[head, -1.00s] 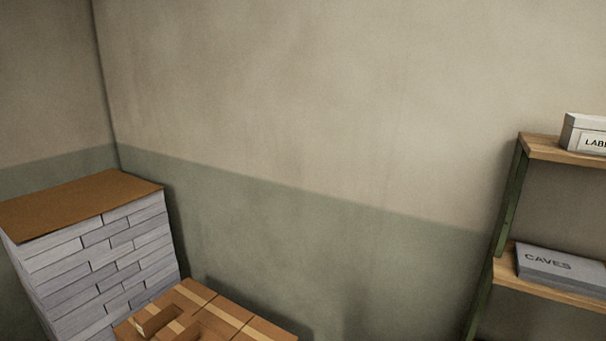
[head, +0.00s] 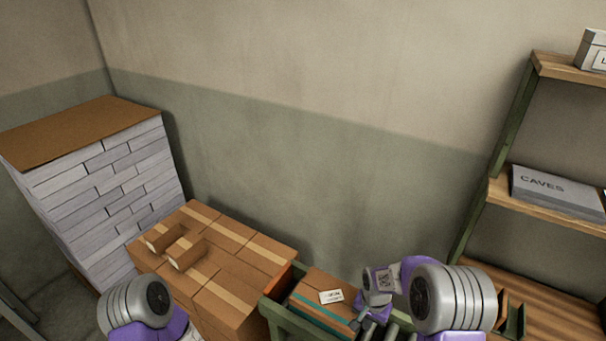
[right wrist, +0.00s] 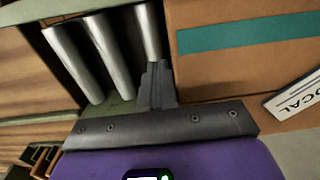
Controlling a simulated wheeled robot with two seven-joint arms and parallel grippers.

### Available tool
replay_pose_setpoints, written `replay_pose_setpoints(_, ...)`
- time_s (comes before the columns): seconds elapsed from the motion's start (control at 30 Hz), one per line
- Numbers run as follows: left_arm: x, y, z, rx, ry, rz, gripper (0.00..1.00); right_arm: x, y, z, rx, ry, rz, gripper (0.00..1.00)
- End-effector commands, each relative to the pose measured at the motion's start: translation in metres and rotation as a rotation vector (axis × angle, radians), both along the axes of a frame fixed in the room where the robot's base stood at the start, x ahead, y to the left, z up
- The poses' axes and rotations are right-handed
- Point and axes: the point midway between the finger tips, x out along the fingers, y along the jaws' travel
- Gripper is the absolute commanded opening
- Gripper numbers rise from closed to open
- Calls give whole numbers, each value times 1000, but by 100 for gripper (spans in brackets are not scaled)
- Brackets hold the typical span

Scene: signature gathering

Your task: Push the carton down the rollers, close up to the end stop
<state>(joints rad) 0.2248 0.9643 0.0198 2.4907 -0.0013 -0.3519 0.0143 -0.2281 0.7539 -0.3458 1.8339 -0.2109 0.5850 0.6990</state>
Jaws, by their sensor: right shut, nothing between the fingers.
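The carton (head: 312,287) is brown with a teal stripe and a white label, and sits in a green-sided roller track (head: 292,322) at the bottom of the head view. An orange-brown plate (head: 279,280), seemingly the end stop, stands at the track's left end; the gap to the carton is hard to judge. My right gripper (head: 360,322) is shut and empty at the carton's right side. In the right wrist view its fingers (right wrist: 157,75) point at the rollers (right wrist: 105,50), close beside the carton (right wrist: 240,60); contact is unclear. My left arm shows, but its gripper does not.
Stacked brown boxes (head: 225,250) stand left of the track, with a tall pile of grey bundles (head: 110,185) behind. A wooden shelf rack (head: 545,205) with a grey CAVES box (head: 556,190) is on the right.

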Motion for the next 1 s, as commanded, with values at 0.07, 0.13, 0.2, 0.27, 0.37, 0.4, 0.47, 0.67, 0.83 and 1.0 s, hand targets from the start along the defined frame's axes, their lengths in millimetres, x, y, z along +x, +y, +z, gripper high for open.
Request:
replay_pose_setpoints(0.07,0,0,-1,0,0,0,43,6,9,0,0,-1,3,0)
replay_pose_setpoints(0.13,0,0,-1,0,0,0,43,9,15,0,0,-1,3,0)
replay_pose_setpoints(0.2,0,0,-1,0,0,0,43,13,22,0,-1,-1,3,0)
replay_pose_setpoints(0.27,0,0,-2,0,0,0,43,17,27,0,0,-2,3,0)
replay_pose_setpoints(0.37,0,0,-2,0,0,0,43,22,37,-1,-1,-1,3,0)
replay_pose_setpoints(0.4,0,0,-3,0,0,0,43,25,41,0,0,-1,3,0)
replay_pose_setpoints(0.47,0,0,-3,0,0,0,43,29,47,0,1,-3,2,0)
replay_pose_setpoints(0.67,0,0,-4,0,0,0,43,40,65,0,0,-1,4,0)
replay_pose_setpoints(0.83,0,0,-4,0,0,0,43,39,63,0,0,0,1,0)
replay_pose_setpoints(1.0,0,0,-4,0,0,0,43,35,56,0,0,-1,-1,0)
